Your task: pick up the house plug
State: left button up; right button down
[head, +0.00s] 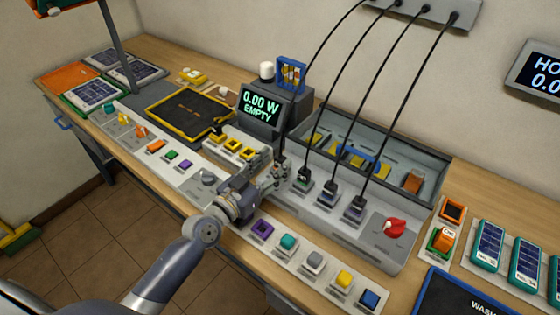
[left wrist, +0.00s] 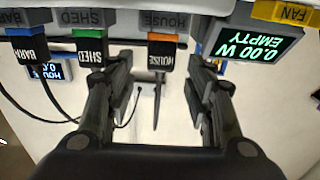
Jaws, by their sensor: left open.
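The house plug (left wrist: 159,62) shows in the left wrist view as a black body lettered HOUSE with an orange band and a dark cable. It sits at the socket panel. My left gripper (left wrist: 160,72) is open, with one finger on each side of the plug and a visible gap to each. In the head view my left gripper (head: 280,172) is at the left end of the plug row, and its fingers mostly hide the house plug there. My right gripper is not in view.
The shed plug (left wrist: 90,62) and barn plug (left wrist: 32,52) stand beside it with cables rising to the wall. A display (head: 262,108) reading 0.00 W EMPTY is close by. A grey bin (head: 440,165) lies behind the row; a red knob (head: 396,228) is at right.

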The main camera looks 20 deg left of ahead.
aim_at(277, 160)
pick_arm(q)
jog(key=x, duration=0.3)
jog(key=shift+w, duration=0.25)
jog(key=shift+w+d+f, duration=0.1)
jog(key=shift+w+d, duration=0.05)
jog(key=shift+c, duration=1.4)
grip_shut()
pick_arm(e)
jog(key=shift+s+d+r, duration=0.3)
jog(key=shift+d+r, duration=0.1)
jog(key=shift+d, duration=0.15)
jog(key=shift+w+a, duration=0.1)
